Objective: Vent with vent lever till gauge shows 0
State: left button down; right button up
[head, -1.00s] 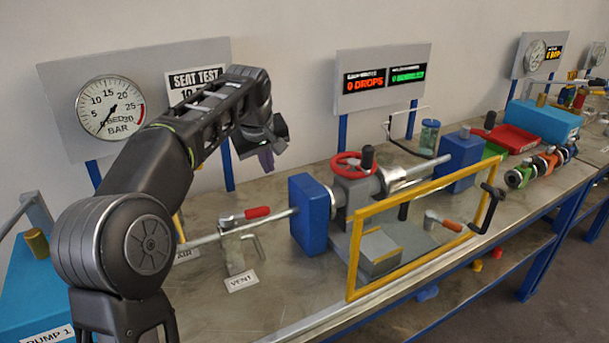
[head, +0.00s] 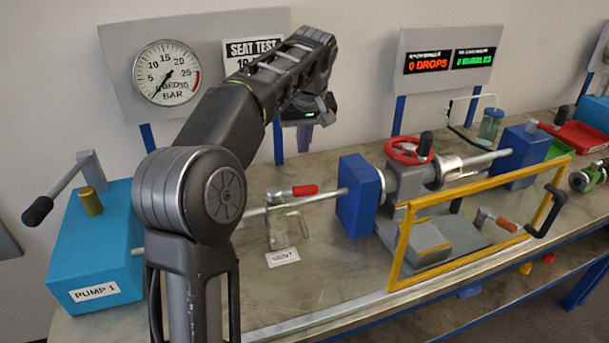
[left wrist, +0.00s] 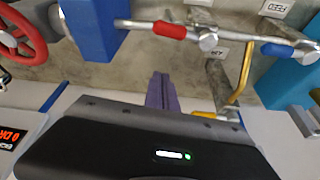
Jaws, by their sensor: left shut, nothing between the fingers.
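The pressure gauge (head: 166,72) is on the grey panel at the back left. Its needle points down and left, near the low end of the scale; the exact reading is too small to tell. The vent lever (head: 305,190) has a red handle lying to the right, roughly along the pipe, above the VENT label (head: 283,258). The lever also shows at the top of the left wrist view (left wrist: 170,30). My left gripper (head: 305,138) is shut and empty, above and behind the lever, apart from it. Its purple fingers show in the left wrist view (left wrist: 161,92). My right gripper is out of view.
A blue block (head: 357,197) and a valve with a red handwheel (head: 409,150) stand right of the lever, behind a yellow frame (head: 403,250). PUMP 1 (head: 95,245) is at the left. A blue-handled lever (left wrist: 277,49) and a yellow hook-shaped part (left wrist: 243,75) show in the left wrist view.

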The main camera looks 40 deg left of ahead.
aim_at(296, 191)
pick_arm(q)
jog(key=f, duration=0.5)
jog(key=f+p, duration=0.1)
jog(key=f, duration=0.2)
jog(key=shift+s+d+f, duration=0.3)
jog(key=shift+s+d, duration=0.05)
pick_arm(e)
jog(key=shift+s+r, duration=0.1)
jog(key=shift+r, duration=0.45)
